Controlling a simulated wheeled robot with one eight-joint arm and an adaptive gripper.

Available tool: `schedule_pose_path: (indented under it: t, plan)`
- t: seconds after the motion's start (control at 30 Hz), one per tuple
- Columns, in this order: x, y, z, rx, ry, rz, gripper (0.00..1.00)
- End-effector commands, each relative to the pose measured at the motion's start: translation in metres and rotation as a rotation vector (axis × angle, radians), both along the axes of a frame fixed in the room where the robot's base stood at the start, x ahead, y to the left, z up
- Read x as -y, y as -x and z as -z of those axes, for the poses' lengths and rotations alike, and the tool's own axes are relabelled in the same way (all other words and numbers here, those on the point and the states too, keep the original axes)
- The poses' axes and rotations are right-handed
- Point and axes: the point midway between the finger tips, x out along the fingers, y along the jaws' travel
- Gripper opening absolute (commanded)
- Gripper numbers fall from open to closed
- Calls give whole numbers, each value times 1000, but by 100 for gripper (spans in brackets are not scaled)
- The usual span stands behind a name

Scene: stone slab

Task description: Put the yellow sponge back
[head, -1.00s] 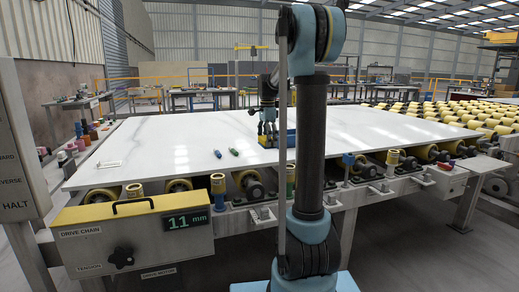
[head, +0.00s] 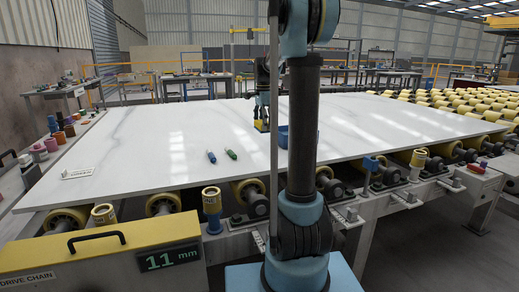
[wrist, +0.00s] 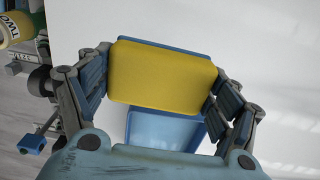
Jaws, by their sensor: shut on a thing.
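The yellow sponge (wrist: 162,75) is a rounded block with a thin blue layer along its far edge. My gripper (wrist: 158,82) is shut on it, with a dark blue jointed finger at each short side. In the head view the sponge (head: 262,126) shows small under my gripper (head: 262,116), over the white slab; I cannot tell the exact gap below it. An open blue tray (head: 283,138) sits on the slab just right of the sponge, partly hidden behind my arm. In the wrist view the tray (wrist: 170,130) is partly covered by the sponge.
The white slab (head: 130,155) lies on rollers and is mostly clear. A blue marker (head: 211,157) and a green marker (head: 231,154) lie left of the tray. A small white label plate (head: 77,173) lies near the left edge. Yellow rollers (head: 470,105) fill the right.

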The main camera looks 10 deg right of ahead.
Motion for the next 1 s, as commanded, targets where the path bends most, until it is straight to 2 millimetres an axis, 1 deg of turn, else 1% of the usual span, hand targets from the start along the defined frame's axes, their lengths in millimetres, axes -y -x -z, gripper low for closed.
schedule_pose_path:
  t: [0.13, 0.4, 0.5, 0.67, 0.9, 1.0]
  plan:
    - [0, 0, 5, 0, 0, 0, 60]
    - [-5, 0, 46, 0, 0, -6, 60]
    - [-6, 0, 55, 0, 0, -8, 60]
    - [-8, 0, 64, 0, 0, -9, 60]
    - [-8, 0, 94, 0, 0, -10, 60]
    - [-8, 0, 101, 0, 0, -10, 60]
